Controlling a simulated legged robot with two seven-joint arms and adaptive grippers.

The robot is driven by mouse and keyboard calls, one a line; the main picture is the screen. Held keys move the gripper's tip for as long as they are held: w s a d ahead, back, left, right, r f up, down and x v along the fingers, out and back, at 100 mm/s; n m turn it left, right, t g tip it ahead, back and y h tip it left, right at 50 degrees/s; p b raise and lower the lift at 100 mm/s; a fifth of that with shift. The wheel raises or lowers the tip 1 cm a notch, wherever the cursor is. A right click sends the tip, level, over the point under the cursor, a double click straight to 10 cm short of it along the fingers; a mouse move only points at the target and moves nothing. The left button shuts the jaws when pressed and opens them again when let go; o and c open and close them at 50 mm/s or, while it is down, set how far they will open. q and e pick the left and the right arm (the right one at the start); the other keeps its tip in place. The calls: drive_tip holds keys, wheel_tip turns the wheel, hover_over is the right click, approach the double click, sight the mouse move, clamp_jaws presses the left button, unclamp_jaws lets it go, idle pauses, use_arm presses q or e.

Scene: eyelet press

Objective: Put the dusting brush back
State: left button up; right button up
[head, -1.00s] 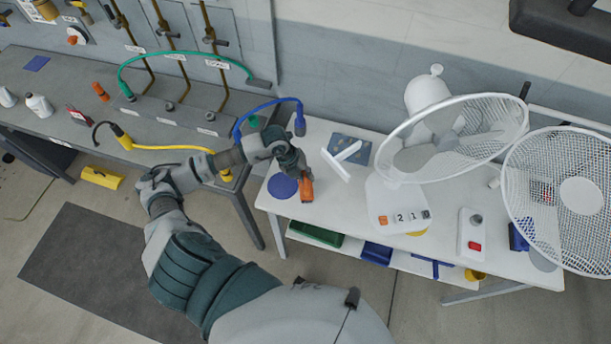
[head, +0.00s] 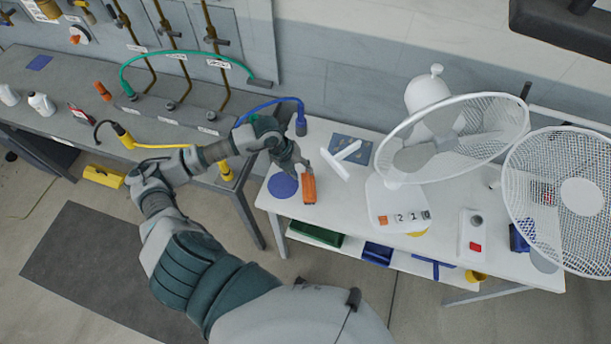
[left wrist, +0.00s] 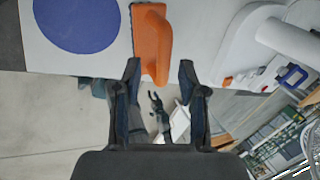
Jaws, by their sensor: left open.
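An orange object with a raised handle (head: 308,188), which looks like the dusting brush, lies on the white table near its front left, just right of a round blue mat (head: 283,186). In the left wrist view the orange object (left wrist: 151,42) lies ahead of my fingertips, its near end close to the gap between them; contact cannot be told. The blue mat (left wrist: 75,15) is beside it, apart. My left gripper (head: 300,164) is open and empty by the far end of the orange object; its spread fingers also show in the left wrist view (left wrist: 160,68). My right gripper is out of view.
A white T-shaped piece (head: 345,159) stands close right of the gripper, by a dark blue card (head: 352,145). Two white fan cages (head: 455,135) fill the table's right side. A blue hose (head: 268,105) arches behind my wrist. A grey bench (head: 65,90) stands left.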

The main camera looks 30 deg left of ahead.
use_arm(q)
drive_tip(key=v, duration=0.7)
drive_tip(key=shift+d+b, duration=0.2)
drive_tip(key=shift+b, duration=0.1)
drive_tip(key=shift+s, duration=0.1)
